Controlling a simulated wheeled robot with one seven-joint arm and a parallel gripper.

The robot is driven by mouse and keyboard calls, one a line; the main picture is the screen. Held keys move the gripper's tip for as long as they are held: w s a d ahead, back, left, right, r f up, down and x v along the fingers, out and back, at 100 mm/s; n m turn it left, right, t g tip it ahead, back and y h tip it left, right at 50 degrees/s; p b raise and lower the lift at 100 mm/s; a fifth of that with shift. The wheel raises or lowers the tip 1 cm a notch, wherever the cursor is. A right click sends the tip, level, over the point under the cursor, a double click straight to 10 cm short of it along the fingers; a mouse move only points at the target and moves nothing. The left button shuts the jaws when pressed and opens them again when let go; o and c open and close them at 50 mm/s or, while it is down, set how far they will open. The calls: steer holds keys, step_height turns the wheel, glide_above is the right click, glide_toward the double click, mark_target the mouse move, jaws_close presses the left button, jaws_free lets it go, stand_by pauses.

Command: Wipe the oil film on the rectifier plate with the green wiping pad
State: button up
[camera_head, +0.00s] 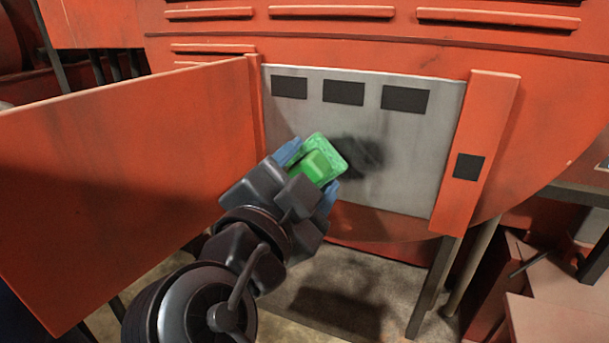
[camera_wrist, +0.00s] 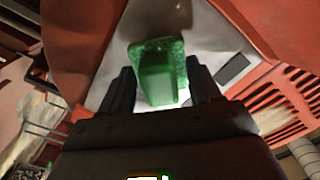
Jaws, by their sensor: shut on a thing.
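The rectifier plate (camera_head: 420,150) is a grey panel set in the orange engine housing, with several black rectangles along its top. A dark smudge, the oil film (camera_head: 362,157), shows near the plate's middle, partly hidden by the pad. My gripper (camera_head: 310,173) is shut on the green wiping pad (camera_head: 325,150) by its raised block. The pad is in front of the plate, at the left of the smudge; I cannot tell whether it touches. In the wrist view the pad (camera_wrist: 160,72) is between the two fingers, with the grey plate (camera_wrist: 215,40) behind it.
An open orange door (camera_head: 130,170) stands out from the plate's left side, close to my arm. An orange post (camera_head: 475,150) with a black square borders the right side. Dark legs (camera_head: 433,285) stand below. Orange housing with slots (camera_head: 330,12) lies above.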

mark_target(339, 171)
steer(key=shift+w+d, duration=0.25)
steer(key=shift+w, duration=0.35)
steer(key=shift+s+d+b, duration=0.4)
steer(key=shift+d, duration=0.4)
steer(key=shift+s+d+b, duration=0.35)
steer(key=shift+d, duration=0.45)
steer(key=shift+s+d+b, duration=0.2)
steer(key=shift+d, duration=0.55)
steer(key=shift+s+d+b, duration=0.15)
steer(key=shift+d+b, duration=0.05)
steer(key=shift+d, duration=0.5)
steer(key=shift+s+d+b, duration=0.1)
steer(key=shift+s+d, duration=0.15)
steer(key=shift+d, duration=0.4)
steer(key=shift+s+d+b, duration=0.15)
steer(key=shift+s+d, duration=0.1)
steer(key=shift+d, duration=0.35)
steer(key=shift+s+d+b, duration=0.1)
steer(key=shift+s+d, duration=0.15)
steer(key=shift+d, duration=0.4)
steer(key=shift+w+b, duration=0.1)
steer(key=shift+b, duration=0.2)
steer(key=shift+a, duration=0.1)
